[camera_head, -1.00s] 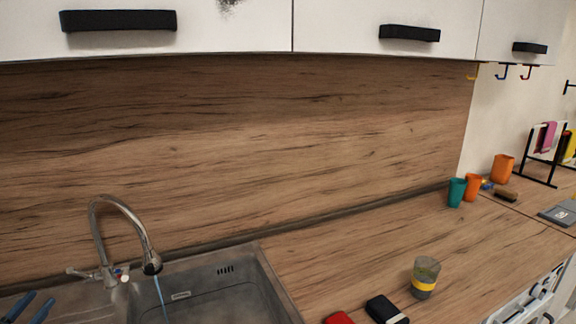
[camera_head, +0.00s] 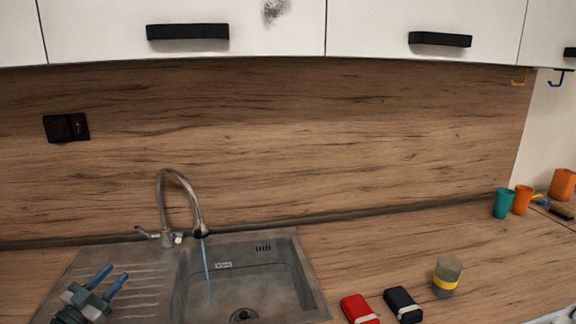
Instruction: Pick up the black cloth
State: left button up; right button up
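A dark folded cloth with a pale band (camera_head: 403,304), which looks black, lies on the wooden worktop at the lower right of the head view. A red folded cloth with a pale band (camera_head: 359,309) lies just left of it. My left gripper (camera_head: 107,279) is at the lower left, over the sink's drainboard, well to the left of the cloths. Its two blue-grey fingers are apart with nothing between them. My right gripper is out of view.
Water runs from the tap (camera_head: 180,205) into the steel sink (camera_head: 312,290). A glass with a yellow band (camera_head: 447,277) stands right of the dark cloth. Teal (camera_head: 503,203) and orange (camera_head: 522,200) cups stand farther right. The worktop (camera_head: 385,246) behind the cloths is clear.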

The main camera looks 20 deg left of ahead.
aim_at(406, 311)
jog(key=k+l, duration=0.2)
jog(key=l, duration=0.2)
jog(key=k+l, duration=0.25)
jog(key=l, duration=0.15)
jog(key=k+l, duration=0.2)
jog(key=l, duration=0.15)
